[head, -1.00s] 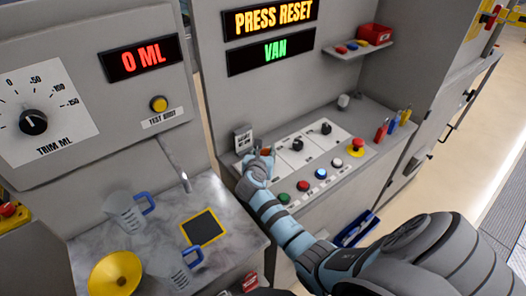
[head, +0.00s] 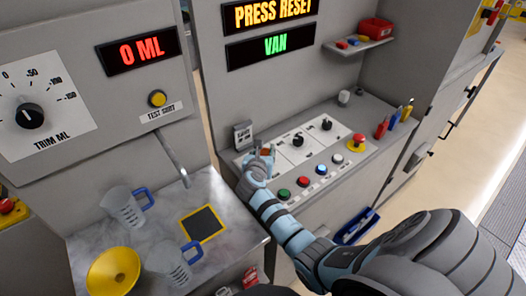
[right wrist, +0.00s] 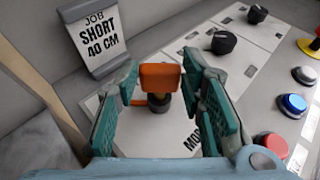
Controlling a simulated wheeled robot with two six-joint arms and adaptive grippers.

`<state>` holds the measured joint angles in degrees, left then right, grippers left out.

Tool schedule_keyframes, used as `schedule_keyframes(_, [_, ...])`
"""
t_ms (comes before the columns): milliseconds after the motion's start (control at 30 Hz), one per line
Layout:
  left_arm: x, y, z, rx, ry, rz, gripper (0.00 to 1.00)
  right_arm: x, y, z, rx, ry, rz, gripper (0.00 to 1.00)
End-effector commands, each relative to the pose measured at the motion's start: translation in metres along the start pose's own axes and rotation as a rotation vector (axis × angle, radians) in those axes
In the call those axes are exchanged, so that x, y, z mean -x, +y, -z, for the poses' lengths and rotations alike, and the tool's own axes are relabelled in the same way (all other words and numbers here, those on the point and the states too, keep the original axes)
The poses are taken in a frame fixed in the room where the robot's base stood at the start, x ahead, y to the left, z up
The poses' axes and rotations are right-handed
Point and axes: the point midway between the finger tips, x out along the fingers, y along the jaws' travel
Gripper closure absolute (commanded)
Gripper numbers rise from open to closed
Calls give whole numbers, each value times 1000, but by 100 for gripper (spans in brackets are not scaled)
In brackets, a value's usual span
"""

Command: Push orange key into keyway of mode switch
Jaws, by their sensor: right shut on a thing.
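The orange key (right wrist: 160,76) is between the fingertips of my right gripper (right wrist: 162,72), which is shut on it, in the right wrist view. The key's wide head stands upright over the round dark mode switch (right wrist: 160,105), with a brassy part between them. How deep the key sits in the keyway is hidden. In the head view my right gripper (head: 261,156) is at the left end of the white control panel, with a bit of the orange key (head: 265,151) showing. My left gripper is not in view.
A "JOB SHORT 40 CM" card (right wrist: 95,38) stands just behind the switch. Black knobs (head: 297,140) and coloured buttons (head: 303,182) lie to the right. A red emergency button (head: 357,141) is further right. Measuring jugs (head: 122,207) and a yellow funnel (head: 113,271) stand on the left counter.

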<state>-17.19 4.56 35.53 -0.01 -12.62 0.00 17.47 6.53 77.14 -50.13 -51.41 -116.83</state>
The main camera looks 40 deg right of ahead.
Motion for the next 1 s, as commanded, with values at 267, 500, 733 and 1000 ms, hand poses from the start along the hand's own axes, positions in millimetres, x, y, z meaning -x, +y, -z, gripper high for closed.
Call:
schedule_keyframes(267, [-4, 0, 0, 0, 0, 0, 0, -3, 0, 7, 1, 0, 0, 85])
schedule_keyframes(500, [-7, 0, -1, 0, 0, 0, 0, -5, 0, 12, 0, 1, 0, 60])
schedule_keyframes(733, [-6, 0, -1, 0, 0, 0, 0, -4, 0, 11, 0, 0, 0, 41])
schedule_keyframes(1000, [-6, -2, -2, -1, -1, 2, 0, 2, 1, 11, -1, 0, -2, 41])
